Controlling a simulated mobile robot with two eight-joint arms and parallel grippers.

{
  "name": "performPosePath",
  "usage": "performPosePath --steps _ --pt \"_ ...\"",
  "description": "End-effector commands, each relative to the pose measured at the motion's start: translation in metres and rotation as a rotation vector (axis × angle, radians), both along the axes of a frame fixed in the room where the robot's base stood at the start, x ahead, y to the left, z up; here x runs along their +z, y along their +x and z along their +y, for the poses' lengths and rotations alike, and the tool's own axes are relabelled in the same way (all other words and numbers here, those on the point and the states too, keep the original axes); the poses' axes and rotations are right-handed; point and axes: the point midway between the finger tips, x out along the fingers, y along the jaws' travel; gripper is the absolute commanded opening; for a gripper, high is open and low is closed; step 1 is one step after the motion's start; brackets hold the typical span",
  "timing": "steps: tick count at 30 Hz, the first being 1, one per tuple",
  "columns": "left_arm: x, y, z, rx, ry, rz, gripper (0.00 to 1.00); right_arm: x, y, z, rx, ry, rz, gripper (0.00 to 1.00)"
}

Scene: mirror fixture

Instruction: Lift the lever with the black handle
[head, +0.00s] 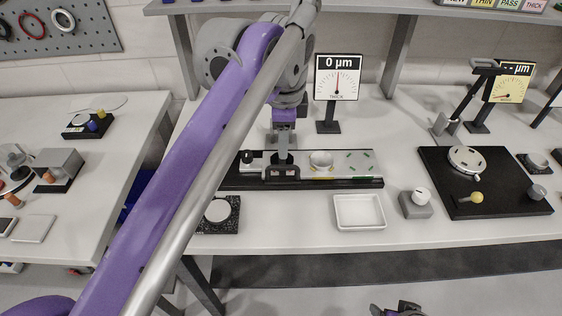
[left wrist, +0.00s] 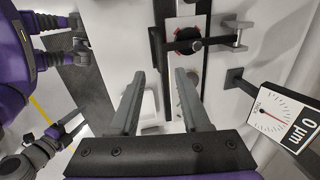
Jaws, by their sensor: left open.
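My left gripper (head: 281,172) comes down over the silver plate (head: 350,160) of a long black-based fixture (head: 330,184). In the left wrist view its two grey fingers (left wrist: 159,74) are spread and nothing is between them. Ahead of them a dark lever arm (left wrist: 212,42) crosses the plate, from a metal bracket (left wrist: 240,35) past a red-and-black disc (left wrist: 187,46). A black bar (left wrist: 158,48), perhaps the handle, lies at its other end, apart from the fingers. In the head view my gripper and wrist cover much of this. My right gripper (head: 397,309) is partly cut off at the bottom edge.
A dial (head: 338,78) reading 0 µm stands behind the fixture. A white tray (head: 359,225), a grey block with a white knob (head: 415,210) and a round white part on a dark base (head: 218,226) are in front. A black board (head: 520,190) lies right.

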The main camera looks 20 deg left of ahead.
Motion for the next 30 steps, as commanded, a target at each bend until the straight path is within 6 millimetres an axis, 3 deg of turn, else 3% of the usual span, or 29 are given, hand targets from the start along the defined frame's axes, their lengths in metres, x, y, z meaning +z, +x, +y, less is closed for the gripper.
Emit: performPosePath --steps 6,12,18,26,30 --pt "-0.044 0.008 0.003 0.001 0.000 0.000 0.47 -0.008 -0.001 0.000 0.000 0.000 0.003 0.79" --pt "-0.074 0.014 0.004 0.003 -0.001 0.000 0.47 -0.012 -0.002 0.000 0.000 0.000 0.004 0.79" --pt "-0.086 0.016 0.005 0.003 -0.001 0.000 0.47 -0.013 -0.002 0.000 0.000 0.000 0.004 0.79" --pt "-0.086 0.016 0.005 0.003 -0.002 0.000 0.47 -0.013 -0.002 0.000 0.000 0.000 0.004 0.79" --pt "-0.086 0.016 0.005 0.003 -0.002 0.000 0.22 -0.013 -0.002 0.000 0.000 0.000 0.004 0.79"
